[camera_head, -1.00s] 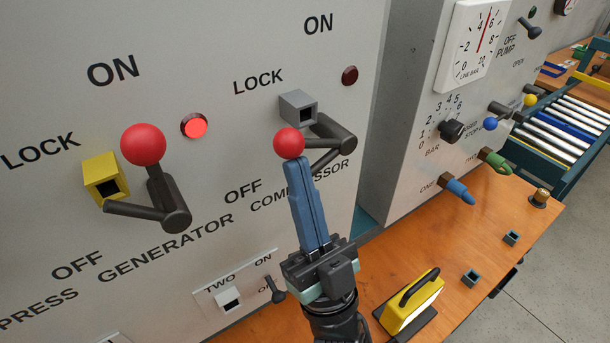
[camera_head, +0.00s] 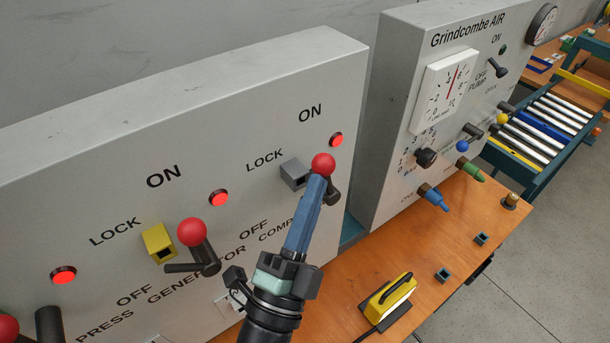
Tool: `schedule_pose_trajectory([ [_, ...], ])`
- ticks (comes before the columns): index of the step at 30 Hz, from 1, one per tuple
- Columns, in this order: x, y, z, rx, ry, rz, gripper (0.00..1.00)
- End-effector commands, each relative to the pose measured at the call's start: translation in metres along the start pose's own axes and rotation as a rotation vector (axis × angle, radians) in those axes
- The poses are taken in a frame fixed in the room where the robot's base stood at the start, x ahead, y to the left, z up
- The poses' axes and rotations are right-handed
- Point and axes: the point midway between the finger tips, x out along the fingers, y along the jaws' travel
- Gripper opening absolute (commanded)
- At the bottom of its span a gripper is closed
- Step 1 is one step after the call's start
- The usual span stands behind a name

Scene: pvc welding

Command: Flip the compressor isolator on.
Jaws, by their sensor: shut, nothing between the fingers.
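The compressor isolator is a dark lever with a red ball knob (camera_head: 323,163) at the right of the grey panel. Its knob points up towards ON, at a slant like the generator lever (camera_head: 191,232). The compressor lamp (camera_head: 336,139) above it glows red. My gripper (camera_head: 317,182) is shut and holds nothing. Its blue fingertips are right at the underside of the knob; I cannot tell whether they touch it. My fingers hide part of the lever and the COMPRESSOR label. The grey lock block (camera_head: 293,174) is just left of the knob.
The generator lever has a yellow lock block (camera_head: 158,243) and a lit lamp (camera_head: 218,197). Another red knob (camera_head: 8,328) is at the lower left. The air cabinet (camera_head: 400,130) stands to the right. A yellow-handled item (camera_head: 388,300) sits on the wooden bench (camera_head: 440,240).

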Motion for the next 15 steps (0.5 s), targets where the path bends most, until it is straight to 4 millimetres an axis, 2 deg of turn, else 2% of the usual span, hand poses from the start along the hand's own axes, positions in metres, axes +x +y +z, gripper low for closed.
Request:
schedule_pose_trajectory([
  [1,0.006,-0.005,-0.004,0.004,0.001,0.012,0.0],
  [15,0.018,-0.001,-0.01,0.004,0.003,0.003,0.0],
])
